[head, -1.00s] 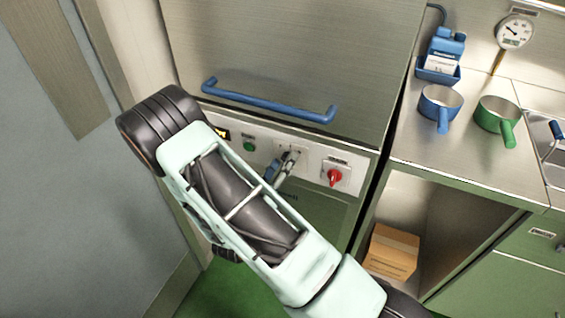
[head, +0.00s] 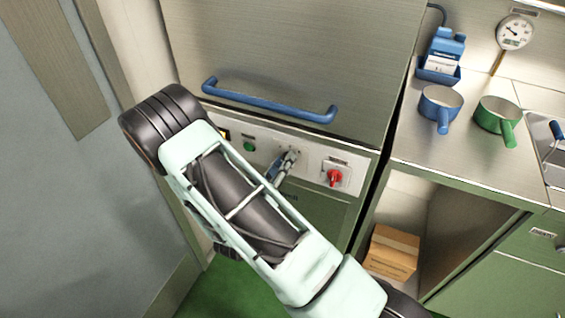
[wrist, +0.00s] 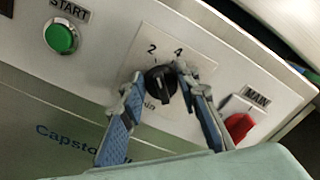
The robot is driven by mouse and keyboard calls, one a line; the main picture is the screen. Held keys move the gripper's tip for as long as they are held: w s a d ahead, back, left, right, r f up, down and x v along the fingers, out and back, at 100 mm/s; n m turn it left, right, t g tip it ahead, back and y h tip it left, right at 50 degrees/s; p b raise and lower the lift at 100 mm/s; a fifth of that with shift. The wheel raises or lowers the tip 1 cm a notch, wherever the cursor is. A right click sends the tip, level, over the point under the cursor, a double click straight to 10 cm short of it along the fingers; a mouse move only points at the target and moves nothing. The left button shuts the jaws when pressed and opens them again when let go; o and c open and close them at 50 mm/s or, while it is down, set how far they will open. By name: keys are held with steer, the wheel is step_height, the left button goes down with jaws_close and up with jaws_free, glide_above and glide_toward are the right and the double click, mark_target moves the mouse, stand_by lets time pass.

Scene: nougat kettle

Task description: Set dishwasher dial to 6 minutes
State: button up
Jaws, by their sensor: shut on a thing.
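The dishwasher dial (wrist: 160,85) is a small black knob on a pale plate of the front panel. The numbers 2 and 4 show above it, with "min" partly visible below. A light mark on the knob points up, between the 2 and the 4 and nearer the 2. The 6 is not visible. My gripper (wrist: 158,79) has its two blue-grey fingers on either side of the knob, shut on it. In the head view my gripper (head: 284,167) reaches the panel below the blue door handle (head: 270,101); the arm and fingers hide the dial there.
A green START button (wrist: 61,37) is left of the dial and a red MAIN switch (wrist: 238,126) is close on its right. A counter with a blue pan (head: 440,100) and a green pan (head: 494,115) stands right. A cardboard box (head: 392,250) sits below.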

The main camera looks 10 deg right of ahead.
steer(key=shift+s+d+f+m+b, duration=0.15)
steer(key=shift+m+b, duration=1.5)
steer(key=shift+m, duration=1.3)
steer(key=shift+s+d+r+m+b, duration=0.1)
steer(key=shift+d+m+b, duration=0.1)
steer(key=shift+m+b, duration=2.1)
steer(key=shift+s+d+f+m+b, duration=0.15)
steer(key=shift+m+b, duration=0.8)
steer(key=shift+m, duration=2.7)
steer(key=shift+r, duration=0.1)
steer(key=o, duration=1.2)
steer(key=shift+c, duration=0.2)
steer(key=v, duration=1.2)
